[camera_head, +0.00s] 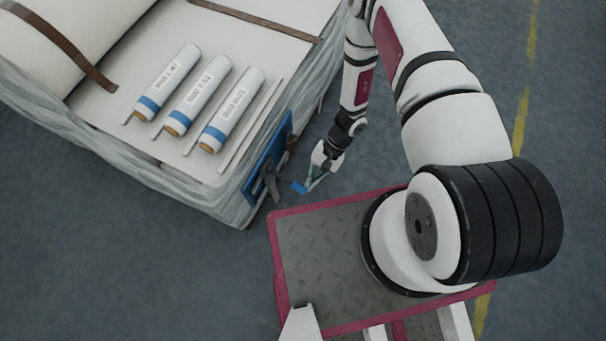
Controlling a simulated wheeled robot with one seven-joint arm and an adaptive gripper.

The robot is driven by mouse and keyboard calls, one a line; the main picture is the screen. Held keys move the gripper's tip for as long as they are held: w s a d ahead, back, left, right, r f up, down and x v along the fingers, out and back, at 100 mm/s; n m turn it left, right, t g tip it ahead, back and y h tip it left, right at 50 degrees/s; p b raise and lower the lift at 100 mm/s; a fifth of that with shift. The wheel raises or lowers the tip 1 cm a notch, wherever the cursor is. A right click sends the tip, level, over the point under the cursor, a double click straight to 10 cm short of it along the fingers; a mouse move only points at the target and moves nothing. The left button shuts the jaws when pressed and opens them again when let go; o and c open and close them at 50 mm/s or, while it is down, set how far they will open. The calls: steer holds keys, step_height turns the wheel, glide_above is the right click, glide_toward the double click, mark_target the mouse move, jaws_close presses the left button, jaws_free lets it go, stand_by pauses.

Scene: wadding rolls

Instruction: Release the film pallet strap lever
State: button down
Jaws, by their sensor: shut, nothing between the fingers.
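The film-wrapped pallet load (120,165) fills the upper left. A blue plate (262,168) is mounted on its right side, seen nearly edge-on. A dark lever-like part (271,187) sticks out from the plate's lower end, and its exact shape is too small to tell. My gripper (304,187) hangs to the right of the plate, with blue fingertips pointing down and left toward the lever. It is shut and empty, and a small gap shows between it and the lever.
Three white rolls with blue bands (199,104) lie on the load beside a thin flat strip (249,125). Brown straps (68,48) cross the load. My base stands close to the load's lower right corner. Grey floor (110,270) is clear at lower left.

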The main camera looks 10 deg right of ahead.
steer(key=r, duration=0.1)
steer(key=s+r+g+h+p, duration=0.1)
steer(key=r, duration=0.1)
steer(key=d+r+m+h, duration=0.1)
steer(key=r, duration=0.1)
steer(key=shift+s+r+g+p, duration=0.15)
steer(key=shift+s+g+p, duration=0.05)
steer(key=shift+g+p, duration=0.1)
steer(key=shift+r, duration=0.1)
stand_by(0.3)
